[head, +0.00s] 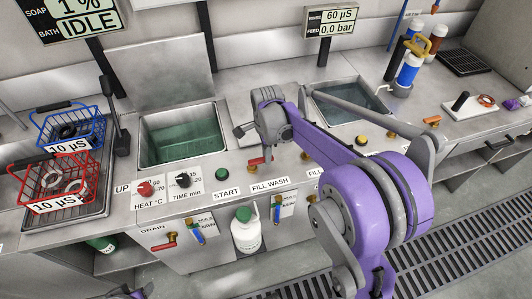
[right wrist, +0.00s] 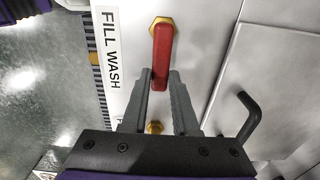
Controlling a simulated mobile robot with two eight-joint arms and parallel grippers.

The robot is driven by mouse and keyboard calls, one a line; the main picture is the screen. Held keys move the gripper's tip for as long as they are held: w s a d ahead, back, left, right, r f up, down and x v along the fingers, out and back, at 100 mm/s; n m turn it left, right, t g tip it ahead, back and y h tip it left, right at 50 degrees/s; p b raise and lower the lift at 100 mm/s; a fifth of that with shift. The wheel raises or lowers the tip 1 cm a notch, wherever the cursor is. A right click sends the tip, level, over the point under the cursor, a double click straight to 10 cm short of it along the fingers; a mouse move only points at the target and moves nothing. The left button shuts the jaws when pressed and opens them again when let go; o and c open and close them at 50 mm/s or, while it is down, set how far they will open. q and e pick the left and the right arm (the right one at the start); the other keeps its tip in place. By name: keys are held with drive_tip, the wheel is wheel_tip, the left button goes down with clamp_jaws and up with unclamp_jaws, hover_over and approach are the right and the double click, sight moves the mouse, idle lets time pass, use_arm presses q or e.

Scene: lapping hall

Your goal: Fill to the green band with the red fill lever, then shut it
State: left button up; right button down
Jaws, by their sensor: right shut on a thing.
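The red fill lever (head: 257,161) is on the steel counter behind the FILL WASH label (head: 269,185). In the right wrist view the lever (right wrist: 162,45) hangs from a yellow nut, with its lower end between the fingers. My right gripper (right wrist: 160,80) is shut on that end; in the head view the gripper (head: 267,152) is partly hidden by its own arm. The wash basin (head: 146,162) holds greenish water. Gauge tubes (head: 195,232) with blue and yellow parts are on the front panel; I cannot make out the green band. My left gripper is out of view.
A blue basket (head: 70,125) and a red basket (head: 58,180) stand on the left. Red and black knobs (head: 183,180) and a green START button (head: 222,174) are along the counter edge. A second basin (head: 345,106) lies behind my arm. A white bottle (head: 246,232) is below.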

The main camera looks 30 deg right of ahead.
drive_tip(key=c, duration=0.7)
unclamp_jaws()
wheel_tip(320, 180, up, 11)
drive_tip(key=shift+f+p, duration=0.1)
drive_tip(key=shift+p, duration=0.3)
drive_tip(key=s+a+f+n+t+p, duration=0.1)
drive_tip(key=s+a+n, duration=0.2)
drive_tip(key=s+n, duration=0.3)
drive_tip(key=s+a+f+n+t+p, duration=0.1)
drive_tip(key=s+a+f+n+t, duration=0.1)
drive_tip(key=s+n, duration=0.5)
drive_tip(key=s+a+f+n+t+p, duration=0.1)
drive_tip(key=s+a+n+t, duration=0.1)
drive_tip(key=s+a+n, duration=0.3)
drive_tip(key=shift+s+f+n, duration=0.15)
drive_tip(key=shift+s+n, duration=0.7)
drive_tip(key=shift+n, duration=0.55)
